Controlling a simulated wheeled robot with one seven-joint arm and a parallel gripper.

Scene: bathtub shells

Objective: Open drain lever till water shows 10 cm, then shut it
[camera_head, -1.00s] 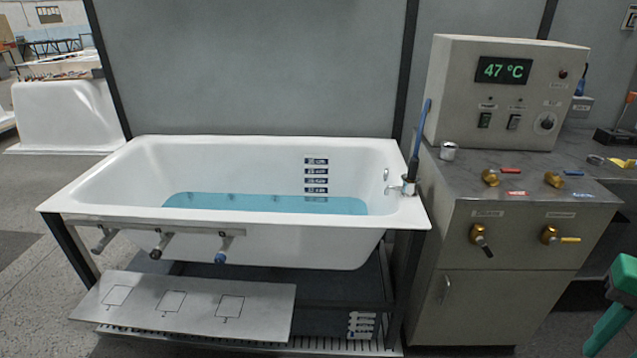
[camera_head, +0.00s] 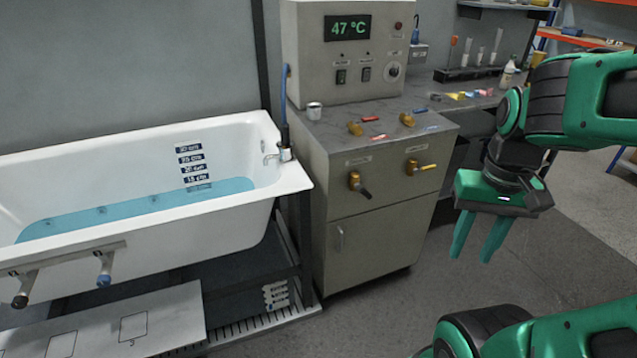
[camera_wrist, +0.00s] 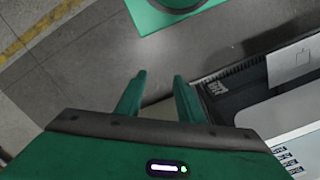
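The white bathtub (camera_head: 235,145) stands at left with blue water (camera_head: 130,208) in it. Dark depth labels (camera_head: 191,161) run down its inner wall; the lowest visible one meets the water, and its text is too small to read surely. Under the front rim hang a lever with a blue end (camera_head: 104,272) and a lever with a dark end (camera_head: 22,292); I cannot tell which is the drain lever. My gripper (camera_head: 471,256) is open and empty, pointing down right of the cabinet, far from the levers. Its two parted fingers show in the wrist view (camera_wrist: 158,88).
A steel cabinet (camera_head: 375,250) stands between tub and gripper, with brass valves (camera_head: 355,181) and a control box (camera_head: 345,60) reading 47 °C. A metal plate (camera_head: 165,310) juts out below the levers. Floor (camera_head: 400,310) in front of the cabinet is clear.

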